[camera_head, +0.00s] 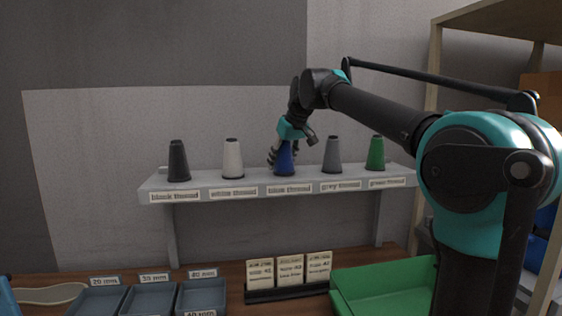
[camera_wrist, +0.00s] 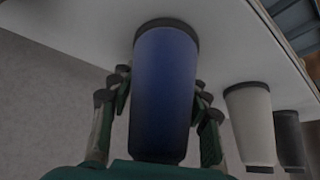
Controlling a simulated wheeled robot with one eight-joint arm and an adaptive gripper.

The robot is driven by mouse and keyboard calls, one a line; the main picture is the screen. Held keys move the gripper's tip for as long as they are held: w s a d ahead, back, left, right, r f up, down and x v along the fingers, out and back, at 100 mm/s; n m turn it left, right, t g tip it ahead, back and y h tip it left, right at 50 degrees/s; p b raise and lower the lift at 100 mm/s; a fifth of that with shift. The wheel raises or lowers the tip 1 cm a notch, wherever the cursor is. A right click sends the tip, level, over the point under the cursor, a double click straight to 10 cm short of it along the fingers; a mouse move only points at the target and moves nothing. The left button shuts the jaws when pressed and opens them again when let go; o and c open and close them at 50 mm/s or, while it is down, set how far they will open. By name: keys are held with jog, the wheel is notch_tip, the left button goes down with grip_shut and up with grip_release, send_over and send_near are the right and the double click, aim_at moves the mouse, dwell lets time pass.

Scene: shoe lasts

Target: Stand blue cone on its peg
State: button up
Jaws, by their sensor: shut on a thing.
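The blue cone (camera_head: 284,161) is upright on the wall shelf (camera_head: 222,190), above the label reading blue thread. Its base looks to be at the shelf surface; whether a peg is inside it is hidden. My gripper (camera_head: 281,153) is around the cone from above and shut on it. In the wrist view the blue cone (camera_wrist: 164,90) fills the middle, between the fingers of my gripper (camera_wrist: 160,100), with its dark base rim against the pale shelf (camera_wrist: 85,35). No peg shows.
On the shelf stand a black cone (camera_head: 178,160), a white cone (camera_head: 233,158), a grey cone (camera_head: 332,155) and a green cone (camera_head: 375,153), the grey one close beside my gripper. Below are grey bins (camera_head: 150,299), a card holder (camera_head: 288,294) and a green tray (camera_head: 385,285).

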jog(key=shift+f, duration=0.1)
jog(key=o, duration=1.3)
jog(key=shift+r, duration=0.2)
jog(key=v, duration=1.2)
